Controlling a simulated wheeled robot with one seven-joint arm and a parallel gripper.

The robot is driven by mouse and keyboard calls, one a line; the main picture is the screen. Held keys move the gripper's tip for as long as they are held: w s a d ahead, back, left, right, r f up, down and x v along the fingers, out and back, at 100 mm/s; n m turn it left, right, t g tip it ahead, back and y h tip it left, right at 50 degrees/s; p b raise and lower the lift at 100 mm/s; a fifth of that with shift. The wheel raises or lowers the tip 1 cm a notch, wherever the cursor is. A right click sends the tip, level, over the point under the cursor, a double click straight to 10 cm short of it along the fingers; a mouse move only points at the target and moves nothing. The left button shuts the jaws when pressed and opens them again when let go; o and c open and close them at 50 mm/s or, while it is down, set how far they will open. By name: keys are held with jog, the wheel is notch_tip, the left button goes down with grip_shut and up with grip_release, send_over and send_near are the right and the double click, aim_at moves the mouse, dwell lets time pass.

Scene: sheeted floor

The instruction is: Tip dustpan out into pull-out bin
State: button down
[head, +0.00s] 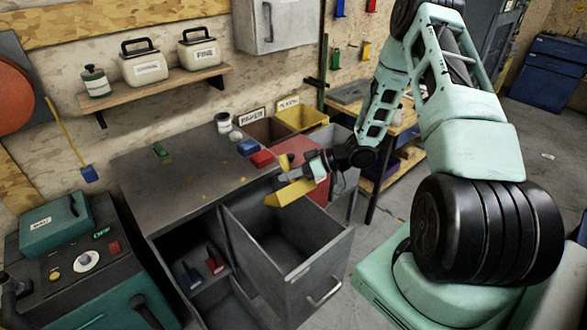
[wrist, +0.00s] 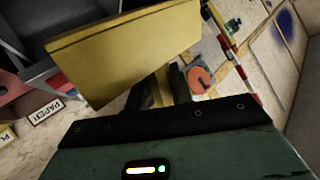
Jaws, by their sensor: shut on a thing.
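A yellow dustpan (head: 290,192) is in my gripper (head: 308,172), above the back part of the pull-out bin. The dustpan looks tilted, with its pan toward the left. In the wrist view the dustpan (wrist: 125,52) shows as a broad yellow face beyond the dark fingers (wrist: 165,88), which are shut on its handle. The grey pull-out bin (head: 318,268) stands open from the cabinet front, with a handle on its face. The part of its inside that I see looks empty; its far bottom is shaded. I cannot tell whether the dustpan holds anything.
The grey cabinet top (head: 165,185) beside the bin carries small yellow specks, a green block (head: 161,153) and a blue block (head: 247,147). Labelled open bins, one yellow (head: 302,118), stand behind. A teal machine (head: 85,270) is at the left.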

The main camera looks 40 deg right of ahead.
jog(key=shift+w+f+m+g+h+p, duration=0.2)
jog(key=shift+w+m+g+p, duration=0.25)
jog(key=shift+w+g+p, duration=0.45)
jog(key=shift+w+f+m+g+h+p, duration=0.1)
jog(key=shift+w+f+m+g+p, duration=0.3)
jog(key=shift+w+p, duration=0.8)
jog(key=shift+w+f+m+g+h+p, duration=0.1)
jog(key=shift+w+m+g+p, duration=0.6)
jog(key=shift+p, duration=0.6)
